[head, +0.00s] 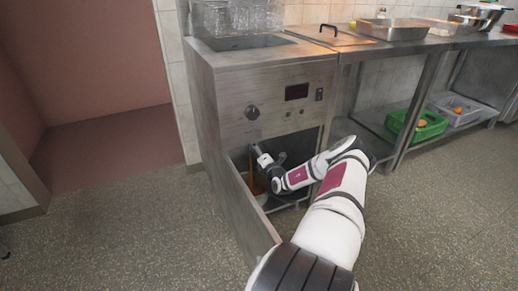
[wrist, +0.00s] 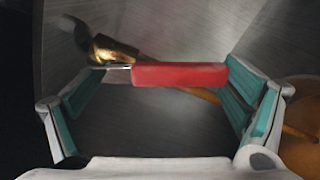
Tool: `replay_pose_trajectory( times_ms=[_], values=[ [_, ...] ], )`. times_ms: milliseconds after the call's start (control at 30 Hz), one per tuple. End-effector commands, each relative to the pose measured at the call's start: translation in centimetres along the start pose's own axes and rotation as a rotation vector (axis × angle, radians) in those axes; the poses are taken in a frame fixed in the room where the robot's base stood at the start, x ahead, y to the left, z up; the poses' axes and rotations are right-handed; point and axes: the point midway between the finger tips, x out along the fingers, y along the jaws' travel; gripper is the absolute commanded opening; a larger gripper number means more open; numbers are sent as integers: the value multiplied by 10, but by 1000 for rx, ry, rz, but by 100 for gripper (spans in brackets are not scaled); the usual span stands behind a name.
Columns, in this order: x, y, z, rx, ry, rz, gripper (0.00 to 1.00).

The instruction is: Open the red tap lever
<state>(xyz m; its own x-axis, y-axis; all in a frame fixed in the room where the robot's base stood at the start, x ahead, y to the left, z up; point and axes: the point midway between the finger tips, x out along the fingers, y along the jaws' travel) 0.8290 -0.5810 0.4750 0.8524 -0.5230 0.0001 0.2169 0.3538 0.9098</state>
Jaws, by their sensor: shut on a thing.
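The red tap lever (wrist: 180,75) lies across the middle of the wrist view, roughly level. Its bare metal end meets a brass tap body (wrist: 112,50) at the left. My gripper (wrist: 165,85) has its two teal-padded fingers at either end of the lever and is shut on it. The right pad meets the red end, and the left pad is by the metal end. In the head view my gripper (head: 258,155) reaches into the open lower compartment of the steel unit (head: 270,90). The lever cannot be made out there.
The unit's door (head: 232,200) stands open, left of my arm. A brown pipe (wrist: 205,95) runs behind the lever, and a round brown thing (wrist: 302,120) is at the right. A steel table with a green crate (head: 415,125) on its lower shelf stands right. Floor is clear.

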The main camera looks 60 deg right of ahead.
Motion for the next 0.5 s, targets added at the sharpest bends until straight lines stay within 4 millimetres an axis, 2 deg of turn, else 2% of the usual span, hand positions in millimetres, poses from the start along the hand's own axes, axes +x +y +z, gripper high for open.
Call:
replay_pose_trajectory(
  times_ms=[200,500],
  values=[
    [0,1,-6,127,0,-1,43],
    [0,2,-10,209,-1,0,43]
  ],
)
